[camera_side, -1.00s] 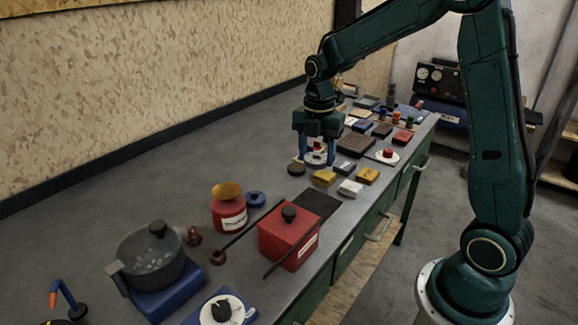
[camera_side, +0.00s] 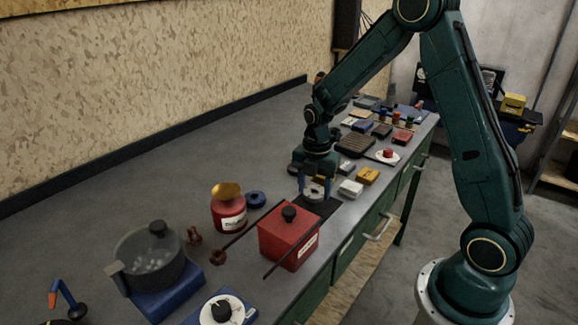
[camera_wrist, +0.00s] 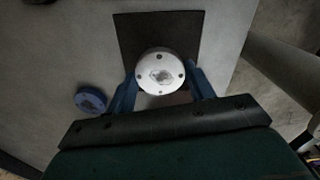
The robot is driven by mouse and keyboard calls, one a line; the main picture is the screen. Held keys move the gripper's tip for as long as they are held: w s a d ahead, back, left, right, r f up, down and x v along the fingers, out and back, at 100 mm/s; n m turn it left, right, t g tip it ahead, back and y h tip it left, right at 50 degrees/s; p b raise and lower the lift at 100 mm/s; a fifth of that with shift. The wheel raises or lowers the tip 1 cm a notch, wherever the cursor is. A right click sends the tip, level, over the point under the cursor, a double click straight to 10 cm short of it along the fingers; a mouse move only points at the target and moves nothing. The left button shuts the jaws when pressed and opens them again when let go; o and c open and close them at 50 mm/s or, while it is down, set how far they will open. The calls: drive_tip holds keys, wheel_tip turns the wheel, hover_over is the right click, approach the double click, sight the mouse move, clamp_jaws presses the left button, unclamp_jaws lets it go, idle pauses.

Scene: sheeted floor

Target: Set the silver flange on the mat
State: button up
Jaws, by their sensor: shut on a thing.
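The silver flange (camera_wrist: 160,71) is a round pale disc with bolt holes and a central opening. It is between the two blue fingers of my gripper (camera_wrist: 162,82), which is shut on it. In the side view the flange (camera_side: 314,189) shows between the fingertips of my gripper (camera_side: 315,193), low over the mat. The mat (camera_wrist: 186,29) is a black square. In the wrist view the flange overlaps it; the mat's near part is hidden. In the side view a dark strip of the mat (camera_side: 326,208) shows. I cannot tell whether the flange touches it.
A red box (camera_side: 285,240) with a black knob stands close in front of the mat. A blue ring (camera_side: 256,199) and a red jar (camera_side: 229,212) stand to its left. A white block (camera_side: 350,188) and a yellow block (camera_side: 367,175) lie behind. Bare bench lies left.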

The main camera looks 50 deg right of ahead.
sight(314, 191)
drive_tip(key=shift+f, duration=1.4)
drive_tip(key=shift+f, duration=0.1)
drive_tip(key=o, duration=1.2)
wheel_tip(314, 191, up, 12)
